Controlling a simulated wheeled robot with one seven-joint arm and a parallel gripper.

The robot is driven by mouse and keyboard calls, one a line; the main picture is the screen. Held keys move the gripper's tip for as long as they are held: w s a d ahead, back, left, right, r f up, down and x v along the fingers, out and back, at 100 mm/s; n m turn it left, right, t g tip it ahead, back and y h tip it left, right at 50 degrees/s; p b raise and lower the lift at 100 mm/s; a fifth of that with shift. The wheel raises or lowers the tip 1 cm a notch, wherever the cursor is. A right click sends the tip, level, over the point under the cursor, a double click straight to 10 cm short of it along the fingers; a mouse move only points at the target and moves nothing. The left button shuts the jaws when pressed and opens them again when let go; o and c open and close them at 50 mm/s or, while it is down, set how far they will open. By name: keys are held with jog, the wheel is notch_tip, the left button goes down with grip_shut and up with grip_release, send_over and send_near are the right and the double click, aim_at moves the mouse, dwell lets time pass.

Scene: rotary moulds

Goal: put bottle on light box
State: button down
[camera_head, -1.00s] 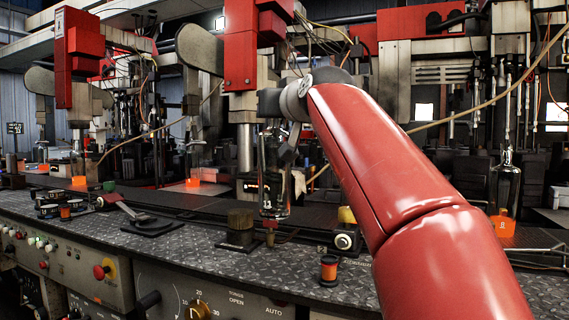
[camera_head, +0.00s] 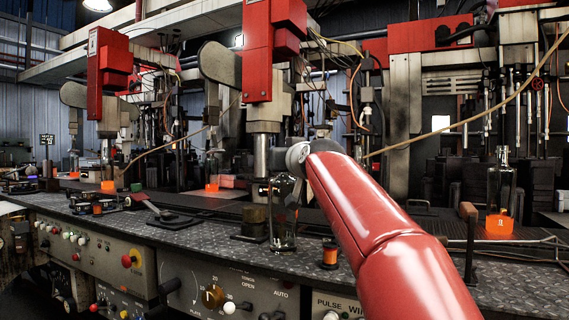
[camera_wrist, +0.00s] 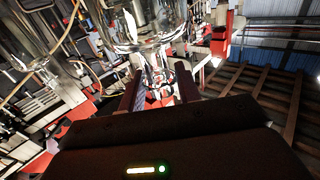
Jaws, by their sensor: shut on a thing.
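My gripper (camera_wrist: 160,92) is shut on a clear glass bottle (camera_head: 285,222). In the head view the bottle hangs upright below the end of my red arm, in front of the dark ledge and console top. I cannot tell whether its base touches anything. In the wrist view the glass of the bottle (camera_wrist: 140,25) shows large beyond the two dark fingers. The fingers are mostly hidden behind my arm in the head view. I cannot make out which thing is the light box.
Another clear bottle with a glowing orange base (camera_head: 499,222) stands at the right. A diamond-plate console top (camera_head: 215,238) runs along the front, with a small orange spool (camera_head: 329,256) and a dark upright handle (camera_head: 468,240). Red-headed machines (camera_head: 258,55) stand behind.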

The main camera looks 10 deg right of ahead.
jog(key=shift+f, duration=0.1)
jog(key=c, duration=1)
grip_release()
jog(key=s+d+b, duration=0.2)
jog(key=s+b, duration=0.1)
jog(key=s, duration=0.9)
